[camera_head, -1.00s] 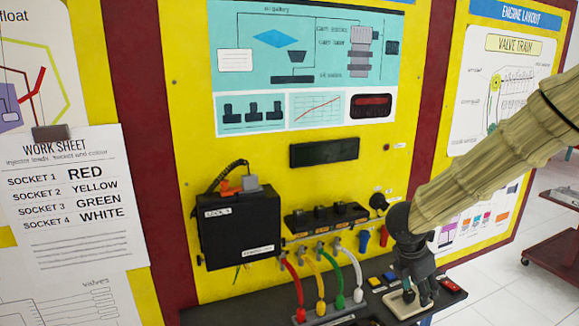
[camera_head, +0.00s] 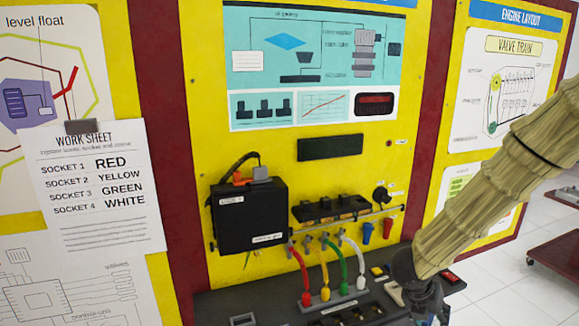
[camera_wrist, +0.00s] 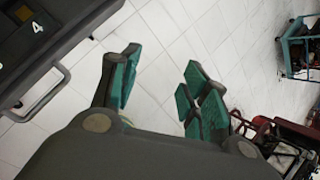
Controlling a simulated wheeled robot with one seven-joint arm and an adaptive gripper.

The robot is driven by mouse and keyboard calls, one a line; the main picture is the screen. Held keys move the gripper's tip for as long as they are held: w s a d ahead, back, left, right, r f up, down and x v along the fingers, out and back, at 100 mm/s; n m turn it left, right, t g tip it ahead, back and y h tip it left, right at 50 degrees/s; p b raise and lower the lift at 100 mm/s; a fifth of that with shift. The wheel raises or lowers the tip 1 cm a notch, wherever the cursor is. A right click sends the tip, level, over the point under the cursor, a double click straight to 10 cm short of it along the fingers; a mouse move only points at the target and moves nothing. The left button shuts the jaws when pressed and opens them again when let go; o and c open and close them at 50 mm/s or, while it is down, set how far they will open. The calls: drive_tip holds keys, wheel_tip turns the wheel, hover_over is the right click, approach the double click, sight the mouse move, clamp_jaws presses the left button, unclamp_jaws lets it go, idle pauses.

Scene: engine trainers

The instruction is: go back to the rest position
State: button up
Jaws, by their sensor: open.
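My gripper (camera_wrist: 160,98) shows in the wrist view with its green-padded fingers spread apart and nothing between them, over white floor tiles. In the head view my gripper (camera_head: 430,308) is at the lower right, beside the right end of the dark bench, partly cut off by the bottom edge. My arm, in a tan ribbed sleeve, reaches down to it from the right edge.
Red, yellow, green and white leads (camera_head: 332,270) run from the yellow panel down to the dark bench (camera_head: 215,300). A black box (camera_head: 250,216) and a work sheet (camera_head: 97,185) are at left. Clear floor (camera_head: 495,285) and a red cart (camera_head: 558,258) lie right.

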drive_tip(key=s+a+f+n, duration=0.1)
drive_tip(key=s+f+n, duration=0.3)
drive_tip(key=f+n, duration=0.35)
drive_tip(key=s+a+f+n+t+y, duration=0.1)
drive_tip(key=s+a+f+n, duration=0.15)
drive_tip(key=f+n, duration=0.45)
drive_tip(key=s+f+n, duration=0.4)
drive_tip(key=f+n, duration=0.2)
drive_tip(key=n, duration=0.3)
drive_tip(key=s+a+f+n+g+y, duration=0.1)
drive_tip(key=s+a+f+n, duration=0.2)
drive_tip(key=s+n, duration=0.3)
drive_tip(key=s+a+f+n+g+y, duration=0.1)
drive_tip(key=s+a+f+n+y, duration=0.1)
drive_tip(key=s+n, duration=0.4)
drive_tip(key=s+a+f+n+g+y, duration=0.1)
drive_tip(key=s+a+f+n, duration=0.3)
drive_tip(key=s, duration=0.6)
drive_tip(key=f+n, duration=0.2)
drive_tip(key=shift+n+y, duration=0.35)
drive_tip(key=shift+y, duration=0.05)
